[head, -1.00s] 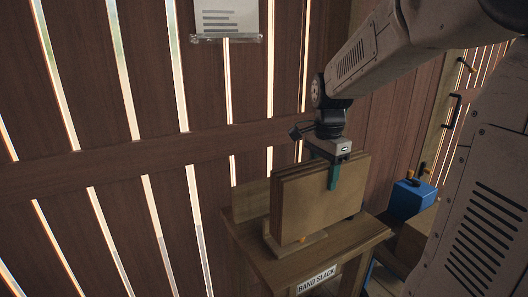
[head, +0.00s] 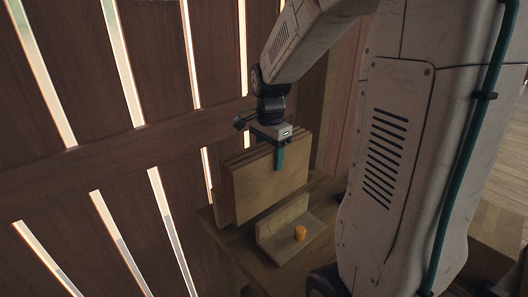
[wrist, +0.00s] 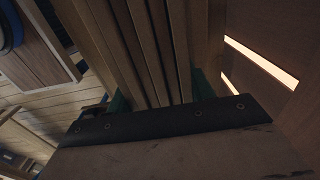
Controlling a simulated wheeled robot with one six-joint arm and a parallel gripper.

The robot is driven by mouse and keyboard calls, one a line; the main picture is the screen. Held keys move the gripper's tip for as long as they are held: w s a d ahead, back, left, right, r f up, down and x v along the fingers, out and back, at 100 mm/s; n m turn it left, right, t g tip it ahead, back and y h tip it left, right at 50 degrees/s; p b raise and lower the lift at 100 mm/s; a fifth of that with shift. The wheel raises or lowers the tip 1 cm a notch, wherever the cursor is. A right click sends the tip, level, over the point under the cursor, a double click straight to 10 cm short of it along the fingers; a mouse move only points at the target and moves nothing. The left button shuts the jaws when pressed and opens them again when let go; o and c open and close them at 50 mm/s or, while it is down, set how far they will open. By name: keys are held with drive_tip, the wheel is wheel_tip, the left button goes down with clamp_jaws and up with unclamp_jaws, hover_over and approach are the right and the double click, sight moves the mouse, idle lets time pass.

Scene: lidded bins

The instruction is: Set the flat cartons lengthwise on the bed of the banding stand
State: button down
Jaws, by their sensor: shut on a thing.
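My gripper (head: 278,158) is shut on several flat brown cartons (head: 262,184), held upright on edge side by side. In the wrist view, the cartons (wrist: 150,50) run between its two green fingers (wrist: 160,94). In the head view the cartons are over the wooden banding stand (head: 240,250), behind a low L-shaped wooden piece (head: 284,222) on its top.
A slatted wooden wall (head: 120,175) with bright gaps is close behind and left of the stand. My own arm blocks much of the right side.

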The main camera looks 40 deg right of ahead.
sight(269, 179)
idle(0.3)
drive_tip(key=shift+f, duration=3.9)
drive_tip(key=shift+c, duration=2.4)
unclamp_jaws()
drive_tip(key=shift+s, duration=0.1)
wheel_tip(269, 179, up, 8)
drive_tip(key=shift+f, duration=0.1)
